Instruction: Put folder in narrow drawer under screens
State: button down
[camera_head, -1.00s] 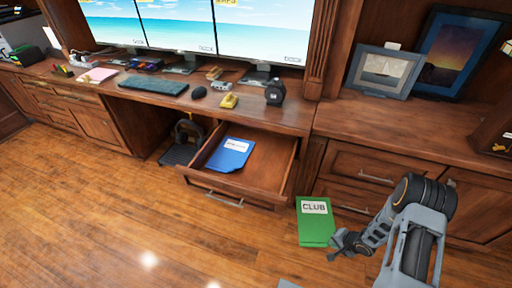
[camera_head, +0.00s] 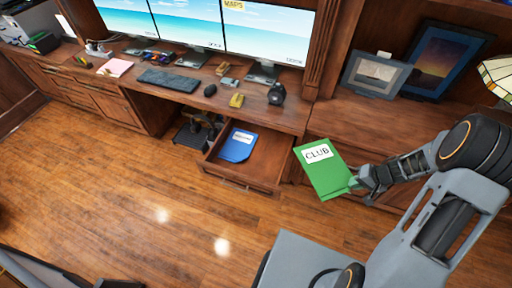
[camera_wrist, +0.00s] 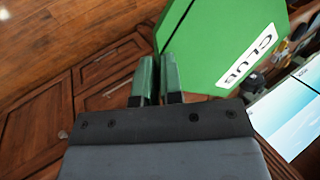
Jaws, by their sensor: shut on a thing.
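A green folder (camera_head: 322,170) with a white label reading "CLUB" is held up in the head view, right of the open drawer. My gripper (camera_head: 359,184) is shut on its lower right edge. In the wrist view the folder (camera_wrist: 215,45) extends up and right from my gripper (camera_wrist: 158,85). The narrow drawer (camera_head: 262,183) under the screens (camera_head: 265,32) is pulled out. A blue folder (camera_head: 238,147) with a white label lies inside it, toward the left.
The desk above the drawer holds a keyboard (camera_head: 168,80), a mouse (camera_head: 210,90), a yellow stapler-like item (camera_head: 236,101) and a black round object (camera_head: 277,94). Picture frames (camera_head: 375,75) stand on the right counter. The wood floor (camera_head: 130,180) in front is clear.

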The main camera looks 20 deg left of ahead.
aim_at(267, 159)
jog(key=u, duration=1.9)
jog(key=i, duration=0.75)
jog(key=z, duration=0.8)
